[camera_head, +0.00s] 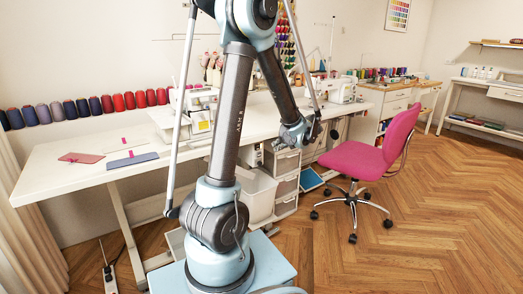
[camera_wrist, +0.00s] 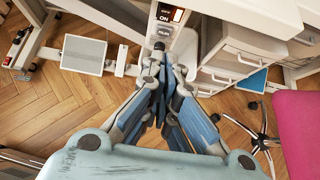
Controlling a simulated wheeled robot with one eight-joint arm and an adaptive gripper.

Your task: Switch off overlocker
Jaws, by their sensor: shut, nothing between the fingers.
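A switch box (camera_wrist: 167,22) with a reddish lamp or switch and an "ON" label is mounted under the table edge, at the top middle of the wrist view. My gripper (camera_wrist: 161,52) is shut and empty, its tips just below the box in the picture; I cannot tell whether they touch it. In the head view a small light box (camera_head: 254,155) hangs under the table, left of the drawers. A white machine with thread cones (camera_head: 200,112), apparently the overlocker, stands on the table, partly hidden by my arm.
A drawer unit (camera_wrist: 240,55) stands close right of the switch box. A pink chair (camera_head: 362,160) stands at the right. Another sewing machine (camera_head: 342,90) is further along the table. The wooden floor at right front is clear.

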